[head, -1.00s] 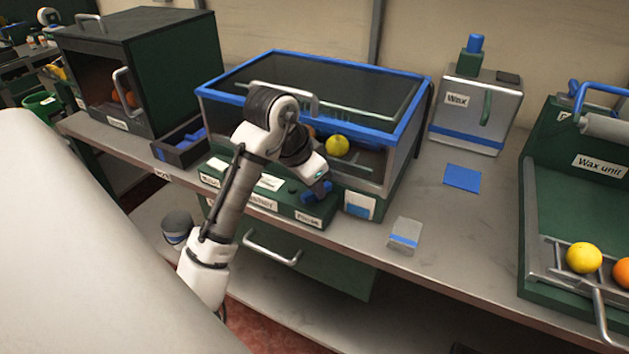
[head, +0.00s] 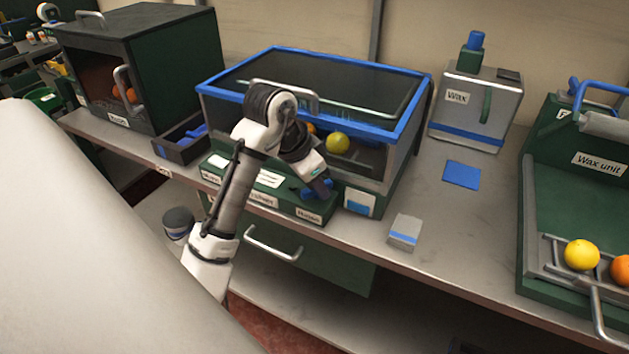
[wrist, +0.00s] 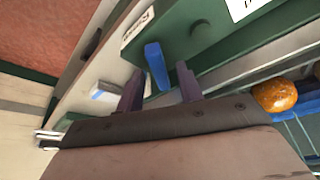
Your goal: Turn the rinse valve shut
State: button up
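The rinse valve's blue handle (wrist: 157,66) stands out from the front of the green control panel, beside a white label (wrist: 137,27) that is hard to read in the wrist view. My gripper (wrist: 160,88) is open, with one dark finger on each side of the handle's near end. A gap shows between the handle and the right finger; whether the left finger touches it I cannot tell. In the head view my gripper (head: 318,188) is at the right end of the panel (head: 270,198), above the label, and partly hides the handle.
Behind the panel stands a blue-rimmed glass tank (head: 300,62) with a yellow fruit (head: 337,143) and an orange one inside. A small grey and blue block (head: 405,232) lies on the bench to the right. The wax unit (head: 560,180) stands farther right.

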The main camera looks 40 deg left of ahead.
jog(key=v, duration=1.3)
jog(key=shift+s+r, duration=0.15)
jog(key=shift+r, duration=0.2)
jog(key=shift+a, duration=0.1)
